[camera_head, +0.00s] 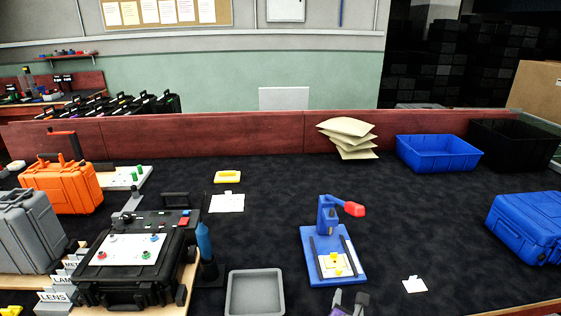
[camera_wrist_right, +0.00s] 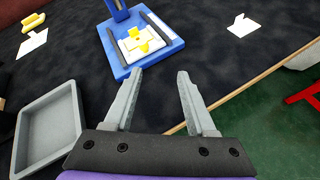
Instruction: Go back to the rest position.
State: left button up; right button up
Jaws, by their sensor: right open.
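My right gripper (camera_head: 349,299) shows at the bottom edge of the head view. In the right wrist view my right gripper (camera_wrist_right: 157,90) is open, with nothing between its grey fingers. It is in front of a blue press-like fixture (camera_head: 320,277) with a red-tipped lever, apart from it in the picture. A white plate with a yellow cross-shaped piece (camera_head: 336,262) lies on the fixture's base; the yellow piece also shows in the right wrist view (camera_wrist_right: 141,41). My left gripper is not in view.
A grey tray (camera_head: 255,309) is left of the right gripper. A black case (camera_head: 128,290) stands at the left, with orange (camera_head: 62,188) and grey (camera_head: 28,232) cases beyond. Blue (camera_head: 438,153) and black bins are at the back right; a blue case (camera_head: 527,226) is at the right.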

jog(key=s+a+f+m+g+y, duration=0.1)
jog(key=s+f+m+g+y, duration=0.2)
jog(key=s+m, duration=1)
jog(key=s+f+m+g+y, duration=0.15)
jog(key=s+m+g, duration=0.25)
jog(key=s+m, duration=0.95)
jog(key=w+r+m+p, duration=0.2)
jog(key=w+r+p, duration=0.1)
jog(key=r+p, duration=0.9)
jog(key=shift+w+a+r, duration=0.25)
jog(key=shift+w+r, duration=0.1)
jog(key=shift+r, duration=0.1)
